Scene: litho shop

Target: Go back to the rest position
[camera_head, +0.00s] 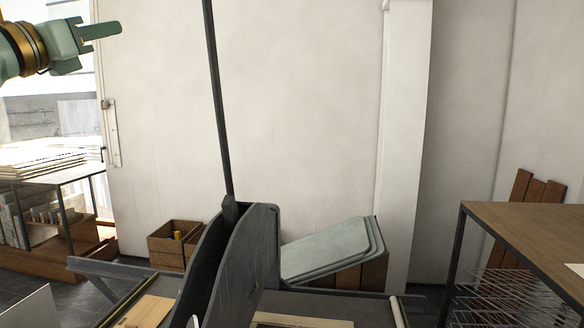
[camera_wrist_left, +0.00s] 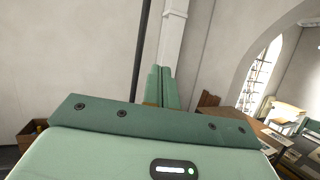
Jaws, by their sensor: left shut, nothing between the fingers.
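My left gripper (camera_head: 100,31) is raised high at the upper left of the head view, its green fingers pointing right. The fingers are together with nothing between them. In the left wrist view the closed fingers (camera_wrist_left: 160,88) point away from the camera, toward the pale wall and white column. The gripper touches nothing. My right gripper is not in either view.
A dark press (camera_head: 235,265) with a tall upright bar stands in the lower middle. A wooden-topped table (camera_head: 530,232) is at the right. Wooden crates (camera_head: 172,243) sit by the wall. A shelf with stacked paper (camera_head: 40,160) stands left. The air around my left gripper is clear.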

